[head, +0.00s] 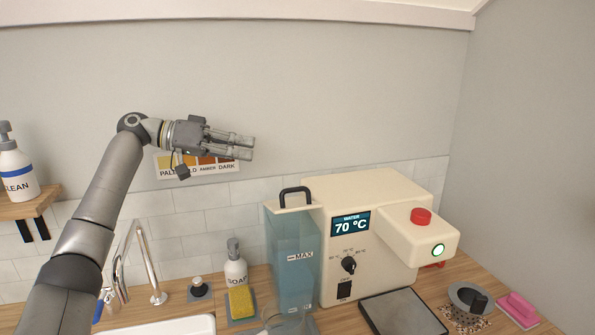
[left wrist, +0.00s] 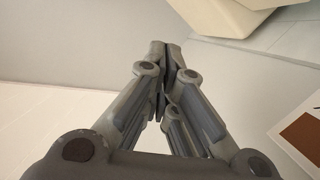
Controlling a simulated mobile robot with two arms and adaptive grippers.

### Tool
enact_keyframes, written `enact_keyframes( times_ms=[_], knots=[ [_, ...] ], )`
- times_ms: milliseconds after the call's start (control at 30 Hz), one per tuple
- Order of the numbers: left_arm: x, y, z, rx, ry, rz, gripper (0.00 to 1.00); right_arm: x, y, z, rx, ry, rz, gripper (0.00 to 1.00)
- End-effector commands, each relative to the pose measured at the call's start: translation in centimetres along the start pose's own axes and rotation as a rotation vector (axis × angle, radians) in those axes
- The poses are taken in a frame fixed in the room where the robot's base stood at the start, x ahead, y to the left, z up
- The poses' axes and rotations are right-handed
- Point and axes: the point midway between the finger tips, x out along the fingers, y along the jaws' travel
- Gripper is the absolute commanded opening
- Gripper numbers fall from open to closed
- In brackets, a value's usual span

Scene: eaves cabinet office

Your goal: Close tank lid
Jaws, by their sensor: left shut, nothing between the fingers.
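The water tank (head: 291,260) is a tall translucent blue container with a MAX mark, on the left side of the cream machine. Its cream lid (head: 284,208) with a black arched handle (head: 295,191) lies across the top of the tank in the head view; I cannot tell whether it is fully seated. My left gripper (head: 252,147) is shut and empty, up in front of the wall, above and left of the lid and apart from it. Its closed fingers also show in the left wrist view (left wrist: 166,50). My right gripper is not in view.
The cream machine (head: 385,205) has a display reading 70 °C and a red button (head: 421,216). A colour chart (head: 197,165) hangs behind my gripper.

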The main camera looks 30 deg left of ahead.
Motion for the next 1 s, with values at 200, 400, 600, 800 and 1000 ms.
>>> enact_keyframes(
  times_ms=[200, 400, 600, 800, 1000],
  knots=[
    [4.3, 0.3, -0.2, -0.003, -0.004, 0.005, 0.0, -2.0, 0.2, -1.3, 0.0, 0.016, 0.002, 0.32],
    [8.7, 0.4, -0.3, -0.003, -0.004, 0.004, 0.0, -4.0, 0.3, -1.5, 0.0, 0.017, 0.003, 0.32],
    [9.5, 0.0, 1.8, -0.003, -0.005, 0.0, 0.0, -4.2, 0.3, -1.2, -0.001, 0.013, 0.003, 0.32],
    [9.8, 0.0, 3.1, -0.003, -0.002, 0.0, 0.0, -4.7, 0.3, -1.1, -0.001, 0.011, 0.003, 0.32],
    [9.9, 0.1, 3.8, -0.001, 0.0, 0.002, 0.0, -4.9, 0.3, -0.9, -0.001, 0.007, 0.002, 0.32]
  ],
)
